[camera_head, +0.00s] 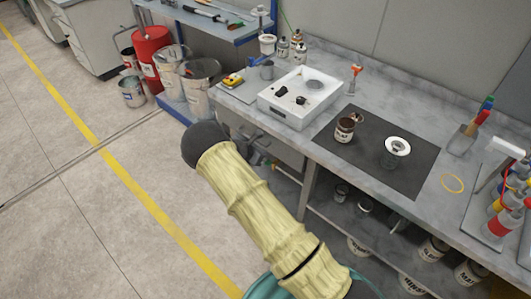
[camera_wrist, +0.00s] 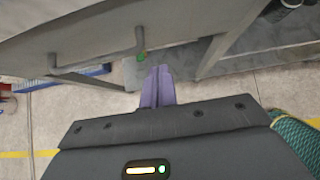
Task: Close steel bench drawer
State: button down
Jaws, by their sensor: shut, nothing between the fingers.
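The steel bench (camera_head: 385,92) stands on the right in the head view, with its grey drawer (camera_head: 277,150) under the left part of the top. My arm covers part of the drawer, so how far it stands out is hard to tell. In the wrist view a grey panel with a bar handle (camera_wrist: 92,80), apparently the drawer front, fills the upper left. My gripper (camera_wrist: 158,72) has its purple fingers together and empty, pointing at the bench just right of the handle. Contact cannot be told. The fingers are hidden in the head view.
A lower shelf (camera_head: 345,215) holds several cans. A red drum (camera_head: 151,52) and metal buckets stand at the back left. The floor at left is clear.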

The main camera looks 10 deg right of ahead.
jog(key=b+v, duration=0.1)
jog(key=v, duration=0.5)
jog(key=shift+a+r, duration=0.3)
jog(key=shift+r, duration=0.05)
jog(key=s+d+r+m+g+y, duration=0.1)
jog(key=s+d+r+m+y, duration=0.1)
jog(key=s+r+m, duration=0.4)
jog(key=s+d+r+m+g+y, duration=0.1)
jog(key=s+d+r+m, duration=0.4)
jog(key=s+m, duration=0.6)
jog(key=s+d+r+m+g+y, duration=0.1)
jog(key=s+d+r+m+y, duration=0.2)
jog(key=s+r+m, duration=0.4)
jog(key=s+m, duration=0.2)
jog(key=s, duration=0.3)
jog(key=shift+d+r+y, duration=0.15)
jog(key=shift+r+y, duration=0.05)
jog(key=shift+y, duration=0.2)
